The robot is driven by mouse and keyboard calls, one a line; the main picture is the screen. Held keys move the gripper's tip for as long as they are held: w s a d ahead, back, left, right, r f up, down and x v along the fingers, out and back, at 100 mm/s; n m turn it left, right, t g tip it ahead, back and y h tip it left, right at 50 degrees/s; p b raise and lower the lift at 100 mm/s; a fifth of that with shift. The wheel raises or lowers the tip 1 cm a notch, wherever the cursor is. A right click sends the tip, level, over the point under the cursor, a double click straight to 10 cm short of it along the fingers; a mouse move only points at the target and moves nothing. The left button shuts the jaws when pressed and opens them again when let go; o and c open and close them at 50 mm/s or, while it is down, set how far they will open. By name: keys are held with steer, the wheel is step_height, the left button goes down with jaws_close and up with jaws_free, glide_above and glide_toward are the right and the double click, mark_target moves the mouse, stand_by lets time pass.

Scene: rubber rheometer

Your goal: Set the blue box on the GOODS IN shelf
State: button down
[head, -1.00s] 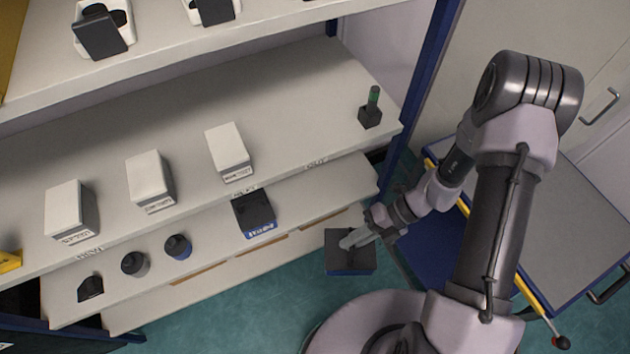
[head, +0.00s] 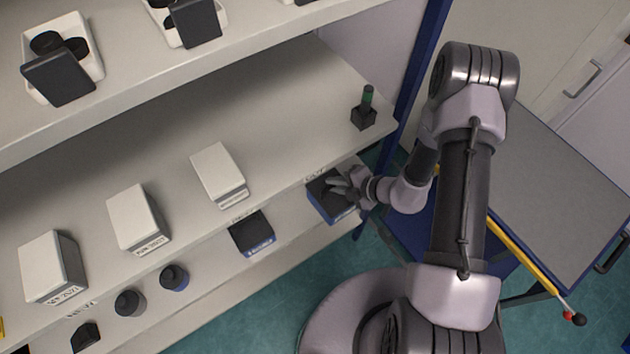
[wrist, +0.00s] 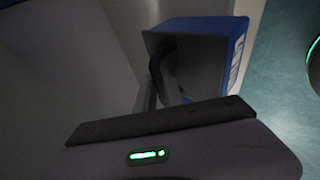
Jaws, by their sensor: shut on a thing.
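The blue box (head: 326,208) is an open box with blue outer walls and a dark inside. In the head view it is at the right end of the lower shelf (head: 290,215), by the shelf's front edge. My gripper (head: 341,187) is shut on the box's wall and reaches in from the right. In the wrist view the blue box (wrist: 203,62) is ahead of the gripper, with a white label on its side. Whether the box rests on the shelf or hangs just above it I cannot tell. The shelf label near it is too small to read.
Another blue-fronted dark box (head: 251,236) stands to the left on the lower shelf. White boxes (head: 219,176) and a green-topped black item (head: 364,110) stand on the shelf above. A blue rack post (head: 415,85) rises close to my arm. A grey-topped cart (head: 560,205) is at the right.

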mark_target(316, 180)
steer(key=w+a, duration=0.1)
steer(key=a, duration=0.1)
steer(key=w+a, duration=0.1)
steer(key=a, duration=0.1)
steer(key=w+a+b, duration=0.1)
steer(key=w, duration=0.1)
steer(key=shift+a+f, duration=0.1)
steer(key=shift+a, duration=0.3)
step_height(316, 180, down, 4)
steer(key=shift+r+b, duration=0.2)
steer(key=shift+b, duration=0.8)
steer(key=shift+r, duration=0.15)
steer(key=c, duration=1.5)
jaws_free()
steer(key=shift+o, duration=0.2)
steer(key=shift+s+d+r, duration=0.1)
steer(key=p+v, duration=0.4)
steer(key=v, duration=0.7)
steer(key=shift+s+d+r, duration=0.2)
steer(key=shift+d+r, duration=0.05)
steer(key=shift+d, duration=0.05)
